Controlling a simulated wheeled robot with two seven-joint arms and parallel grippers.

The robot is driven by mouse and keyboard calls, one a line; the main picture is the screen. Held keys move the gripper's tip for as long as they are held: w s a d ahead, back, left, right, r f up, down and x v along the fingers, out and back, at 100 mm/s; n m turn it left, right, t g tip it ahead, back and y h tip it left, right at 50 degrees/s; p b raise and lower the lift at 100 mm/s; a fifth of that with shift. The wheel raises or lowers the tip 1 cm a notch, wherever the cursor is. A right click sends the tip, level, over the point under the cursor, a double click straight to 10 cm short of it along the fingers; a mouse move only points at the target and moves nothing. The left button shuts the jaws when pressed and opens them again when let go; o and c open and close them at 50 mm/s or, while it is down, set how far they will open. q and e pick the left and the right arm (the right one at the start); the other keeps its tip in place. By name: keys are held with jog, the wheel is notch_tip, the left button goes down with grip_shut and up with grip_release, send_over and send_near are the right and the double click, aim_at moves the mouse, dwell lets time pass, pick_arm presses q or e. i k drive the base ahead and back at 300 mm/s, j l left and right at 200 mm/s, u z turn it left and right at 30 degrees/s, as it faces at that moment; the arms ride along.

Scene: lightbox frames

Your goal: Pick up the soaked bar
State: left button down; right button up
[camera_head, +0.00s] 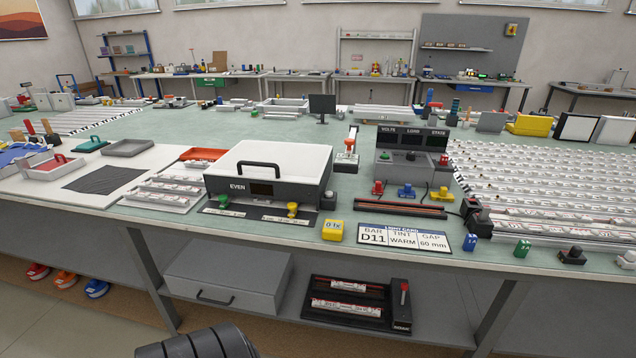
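No bar can be told as soaked by its look from here. Two white bars with red markings, one behind the other (348,285) and one in front (346,307), lie in a black tray (318,318) on the lower shelf. A black block with a red-topped lever (402,301) stands at the tray's right end. More white bars lie in a stack (172,188) left of the white-lidded box, and in long rows (545,190) at the right of the table. A dark ribbed part of my own body shows at the bottom edge. Neither of my grippers is in view.
The white-lidded box marked EVEN (270,165) stands near the green table's front edge. A card (403,238) reads BAR D11, TINT WARM, GAP 60 mm. A grey drawer unit (228,278) stands left of the black tray, under the tabletop. The floor in front is clear.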

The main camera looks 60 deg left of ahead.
aim_at(370, 311)
jog(key=u, duration=1.5)
